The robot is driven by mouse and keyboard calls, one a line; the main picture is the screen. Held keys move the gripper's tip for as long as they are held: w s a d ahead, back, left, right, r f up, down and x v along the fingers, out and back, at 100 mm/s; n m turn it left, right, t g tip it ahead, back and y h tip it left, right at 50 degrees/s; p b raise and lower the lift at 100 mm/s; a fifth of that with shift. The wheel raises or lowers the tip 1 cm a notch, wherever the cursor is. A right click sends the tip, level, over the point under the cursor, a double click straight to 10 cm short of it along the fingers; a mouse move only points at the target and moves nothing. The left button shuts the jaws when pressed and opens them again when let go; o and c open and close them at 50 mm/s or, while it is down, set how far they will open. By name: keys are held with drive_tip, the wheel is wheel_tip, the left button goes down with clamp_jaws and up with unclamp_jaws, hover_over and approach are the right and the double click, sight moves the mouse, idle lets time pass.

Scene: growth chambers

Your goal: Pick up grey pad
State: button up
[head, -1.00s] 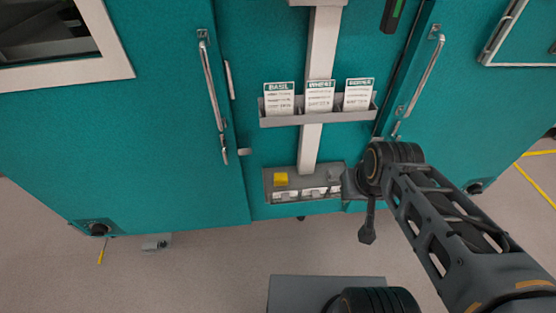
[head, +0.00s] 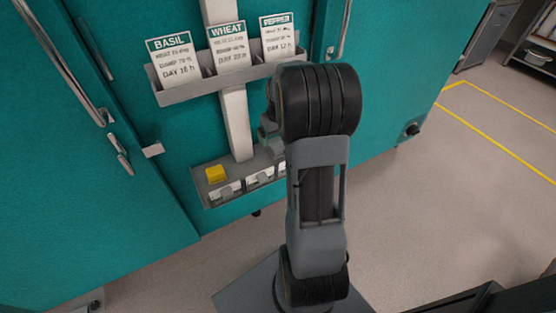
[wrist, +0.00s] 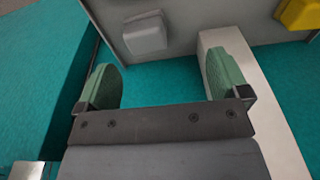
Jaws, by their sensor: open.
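The grey pad (wrist: 145,35) is a small light block on the grey shelf (wrist: 185,22), at the top of the wrist view. My gripper (wrist: 163,80) is open and empty, its two green fingertips wide apart. The pad appears beyond the fingertips, roughly between them and nearer the left one, with nothing touching it. In the head view, my arm hides the gripper's fingers and the grey pad.
A yellow pad (head: 215,173) sits at the left end of the same shelf; it also shows in the wrist view (wrist: 299,13). A white upright post (head: 237,125) rises behind the shelf. A card rack (head: 200,91) hangs above. Door handles (head: 72,70) stick out at left.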

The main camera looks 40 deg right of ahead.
sight(278, 145)
drive_tip(key=shift+n, duration=0.3)
drive_tip(key=d+f, duration=0.1)
drive_tip(key=w+d+f, duration=0.1)
drive_tip(key=w+d+f+b, duration=0.1)
drive_tip(key=f, duration=0.1)
drive_tip(key=shift+w+a+f+b, duration=0.15)
drive_tip(key=shift+f+b, duration=0.1)
drive_tip(key=shift+f, duration=0.7)
drive_tip(key=shift+w+d+f+b, duration=0.15)
drive_tip(key=shift+f+b, duration=0.15)
drive_tip(key=shift+f, duration=0.6)
drive_tip(key=shift+w+a+f+b, duration=0.15)
drive_tip(key=shift+f+b, duration=0.1)
drive_tip(key=shift+f, duration=0.7)
drive_tip(key=shift+c, duration=0.2)
drive_tip(key=c, duration=1)
drive_tip(key=shift+o, duration=0.2)
drive_tip(key=shift+r, duration=0.15)
